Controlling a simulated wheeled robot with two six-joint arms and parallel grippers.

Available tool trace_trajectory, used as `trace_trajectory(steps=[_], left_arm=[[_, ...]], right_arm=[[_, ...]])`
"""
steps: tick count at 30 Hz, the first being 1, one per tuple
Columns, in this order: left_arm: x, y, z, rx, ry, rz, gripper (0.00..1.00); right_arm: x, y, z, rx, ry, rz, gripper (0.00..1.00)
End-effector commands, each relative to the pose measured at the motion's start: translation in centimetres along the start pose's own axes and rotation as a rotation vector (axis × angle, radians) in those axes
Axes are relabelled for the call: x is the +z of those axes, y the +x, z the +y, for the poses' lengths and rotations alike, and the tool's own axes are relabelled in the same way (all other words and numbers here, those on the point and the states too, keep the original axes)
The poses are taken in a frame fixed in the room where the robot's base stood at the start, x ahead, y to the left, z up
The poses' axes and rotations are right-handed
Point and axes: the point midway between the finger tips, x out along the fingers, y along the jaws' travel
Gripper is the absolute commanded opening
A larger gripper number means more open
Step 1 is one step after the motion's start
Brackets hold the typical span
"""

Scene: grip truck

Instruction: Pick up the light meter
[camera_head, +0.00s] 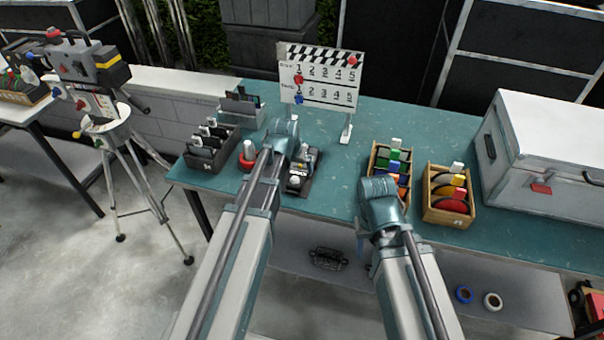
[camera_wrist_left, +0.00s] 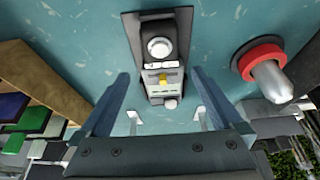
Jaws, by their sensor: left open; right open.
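The light meter (camera_wrist_left: 162,50) is a dark grey device with a white dome, small buttons and a yellow mark, on the teal table in the left wrist view. In the head view it shows just right of my left arm (camera_head: 297,182), partly hidden. My left gripper (camera_wrist_left: 162,88) is open, and its two fingers are on either side of the meter's near end in the picture, with no grip on it. In the head view its fingers are hidden by the arm. My right gripper (camera_head: 362,230) is low at the table's front edge, mostly hidden by its arm.
A red-ringed, pale-topped item (camera_wrist_left: 268,72) stands close beside the meter. A dark slotted tray (camera_head: 212,148), a clapperboard (camera_head: 320,75), two wooden boxes of coloured items (camera_head: 448,208) and a large white case (camera_head: 545,150) stand on the table (camera_head: 330,200).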

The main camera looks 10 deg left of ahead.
Motion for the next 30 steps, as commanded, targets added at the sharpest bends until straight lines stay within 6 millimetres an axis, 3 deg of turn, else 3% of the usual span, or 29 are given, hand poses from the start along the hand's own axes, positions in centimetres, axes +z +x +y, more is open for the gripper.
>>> trace_trajectory(steps=[11,22,30], left_arm=[[0.1,1.4,-0.1,0.000,0.000,0.000,1.00],[0.2,5.7,-0.3,0.000,0.000,0.000,1.00],[0.1,5.7,-0.3,0.000,0.000,0.000,1.00]], right_arm=[[-0.1,1.3,-0.1,0.000,0.000,0.000,0.50],[-0.3,5.3,-0.5,0.000,0.000,0.000,0.50],[-0.3,5.3,-0.5,0.000,0.000,0.000,0.50]])
